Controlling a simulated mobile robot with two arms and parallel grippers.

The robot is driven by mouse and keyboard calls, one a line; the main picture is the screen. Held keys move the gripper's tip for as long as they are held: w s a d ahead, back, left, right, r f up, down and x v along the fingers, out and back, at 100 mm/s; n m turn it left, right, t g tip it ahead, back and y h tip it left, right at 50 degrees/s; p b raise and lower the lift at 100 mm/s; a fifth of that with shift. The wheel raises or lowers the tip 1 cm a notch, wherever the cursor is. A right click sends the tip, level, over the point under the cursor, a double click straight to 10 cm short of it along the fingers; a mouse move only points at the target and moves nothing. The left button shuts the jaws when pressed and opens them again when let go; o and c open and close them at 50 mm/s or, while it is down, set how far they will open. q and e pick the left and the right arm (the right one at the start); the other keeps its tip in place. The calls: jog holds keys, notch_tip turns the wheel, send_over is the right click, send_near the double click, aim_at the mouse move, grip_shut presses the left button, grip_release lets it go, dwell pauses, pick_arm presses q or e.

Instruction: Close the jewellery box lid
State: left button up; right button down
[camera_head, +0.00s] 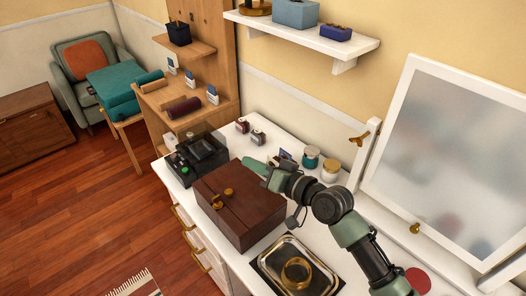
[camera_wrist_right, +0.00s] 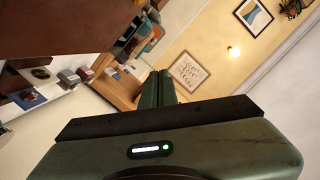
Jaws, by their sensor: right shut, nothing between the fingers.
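The brown wooden jewellery box (camera_head: 255,211) stands on the white dresser top, left of centre in the head view. Two brass knobs (camera_head: 228,191) show on it. Its upper panel looks down or nearly down; I cannot tell whether a gap is left at its edge. My right gripper (camera_head: 251,164) is at the box's far edge, shut and empty; whether it touches the box is unclear. In the right wrist view my shut fingers (camera_wrist_right: 158,88) point away from the camera, and a dark brown surface (camera_wrist_right: 75,22), probably the box, fills the upper left. My left gripper is not in view.
A black box (camera_head: 197,155) stands left of the jewellery box. A metal tray (camera_head: 269,266) with a brass ring (camera_head: 296,272) lies in front. Jars (camera_head: 311,157) and small items stand behind my right wrist. A framed mirror (camera_head: 450,155) rises at right.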

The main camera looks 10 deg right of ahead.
aim_at(234, 205)
jog(key=s+a+f+n, duration=0.1)
jog(key=s+a+f+n+h+p, duration=0.1)
jog(key=a+n, duration=0.1)
jog(key=s+a+f+n+p, duration=0.1)
jog(key=shift+a+f+n+t, duration=0.15)
jog(key=shift+f+n+t, duration=0.15)
jog(key=shift+f, duration=0.05)
jog(key=shift+s+a+f+n+h, duration=0.15)
jog(key=shift+a+f+n+h, duration=0.1)
jog(key=shift+f+n, duration=0.15)
jog(key=shift+s+a+f+n+h, duration=0.15)
jog(key=shift+a+f+n, duration=0.15)
jog(key=shift+f, duration=0.2)
jog(key=shift+s+a+f, duration=0.15)
jog(key=shift+a+f, duration=0.1)
jog(key=shift+f, duration=0.4)
jog(key=shift+f, duration=0.1)
jog(key=shift+s, duration=0.1)
